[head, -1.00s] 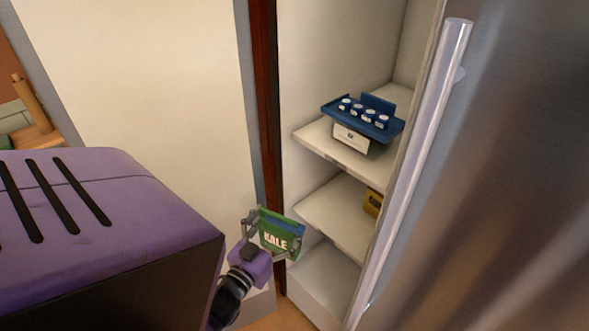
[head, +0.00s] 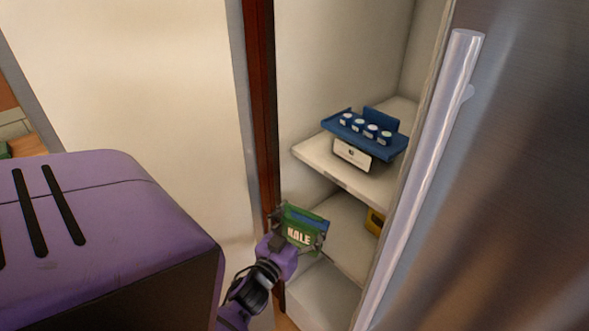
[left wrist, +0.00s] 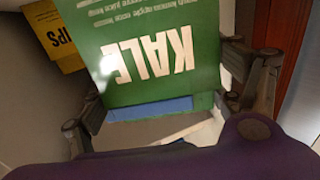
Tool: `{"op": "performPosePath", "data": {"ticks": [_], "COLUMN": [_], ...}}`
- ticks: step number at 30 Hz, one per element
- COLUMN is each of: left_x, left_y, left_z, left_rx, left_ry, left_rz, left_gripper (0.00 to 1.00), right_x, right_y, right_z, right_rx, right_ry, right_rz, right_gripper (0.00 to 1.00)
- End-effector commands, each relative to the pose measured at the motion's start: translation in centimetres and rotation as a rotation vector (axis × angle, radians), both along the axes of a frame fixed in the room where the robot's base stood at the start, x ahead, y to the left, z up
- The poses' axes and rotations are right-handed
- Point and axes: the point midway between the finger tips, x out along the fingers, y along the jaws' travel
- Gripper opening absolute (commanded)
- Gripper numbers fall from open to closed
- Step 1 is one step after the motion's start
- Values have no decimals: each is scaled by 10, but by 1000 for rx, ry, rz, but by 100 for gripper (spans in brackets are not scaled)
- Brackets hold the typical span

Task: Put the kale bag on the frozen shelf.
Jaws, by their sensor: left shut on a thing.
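The green kale bag (head: 301,235) with white KALE lettering and a blue edge is held in my left gripper (head: 299,232). In the left wrist view the bag (left wrist: 150,50) fills the upper middle, upside down, between the two fingers of my left gripper (left wrist: 165,105). In the head view the bag is at the fridge opening, in front of the lower shelf (head: 350,235); I cannot tell whether it touches it. An upper shelf (head: 330,166) is above. No label shows which shelf is the frozen one. My right gripper is not in view.
A blue tray with small cups on a white box (head: 352,153) sits on the upper shelf. A yellow package (head: 374,222) is at the lower shelf's right; it also shows in the left wrist view (left wrist: 58,35). The fridge door handle (head: 420,180) stands close on the right.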

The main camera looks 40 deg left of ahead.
Motion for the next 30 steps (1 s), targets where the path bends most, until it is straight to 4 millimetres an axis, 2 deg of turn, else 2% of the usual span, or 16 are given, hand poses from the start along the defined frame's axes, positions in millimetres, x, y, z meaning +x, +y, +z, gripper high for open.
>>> {"op": "performPosePath", "data": {"ticks": [4, 19, 30], "left_x": [18, 77, 118], "left_y": [-2, -7, -10], "left_z": [0, 0, 0], "left_rx": [0, 1, 0], "left_ry": [-2, -3, -2], "left_rz": [-1, -2, -2], "left_gripper": [45, 45, 45], "right_x": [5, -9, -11], "right_y": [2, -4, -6], "right_z": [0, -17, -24], "right_rx": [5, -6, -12], "right_ry": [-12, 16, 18], "right_rz": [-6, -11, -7], "right_gripper": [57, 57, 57]}}
